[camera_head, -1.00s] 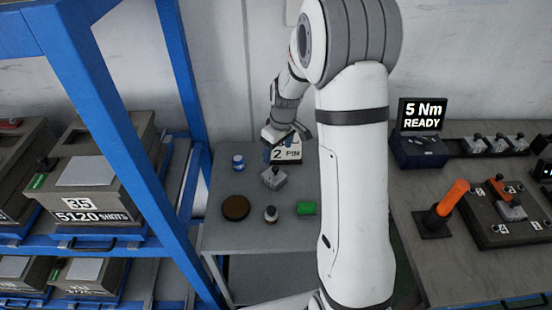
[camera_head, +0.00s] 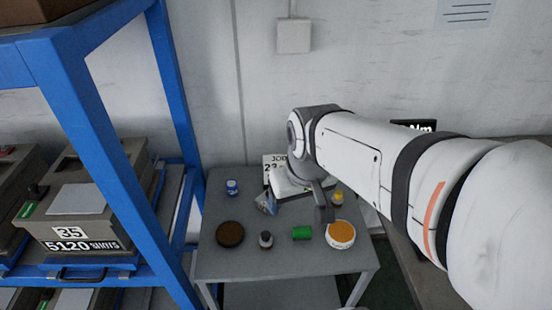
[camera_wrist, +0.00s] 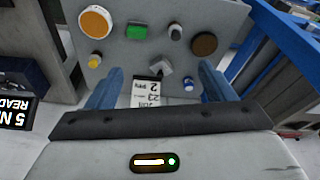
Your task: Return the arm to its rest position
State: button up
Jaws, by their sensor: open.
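A job card (camera_wrist: 147,93) on the table appears between and beyond the fingers; part of the card (camera_head: 270,163) is hidden behind my wrist in the head view. A grey metal part (camera_head: 266,202) stands left of my gripper.
The table holds a brown disc (camera_head: 230,234), a blue jar (camera_head: 232,187), a small bottle (camera_head: 266,240), a green block (camera_head: 302,233), an orange-topped tub (camera_head: 341,234) and a yellow item (camera_head: 337,198). A blue rack (camera_head: 88,110) with heavy moulds stands left. A display (camera_wrist: 14,116) is beside the table.

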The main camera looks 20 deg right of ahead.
jog(key=shift+s+m, duration=0.3)
jog(key=shift+s, duration=0.85)
jog(key=shift+c, duration=0.3)
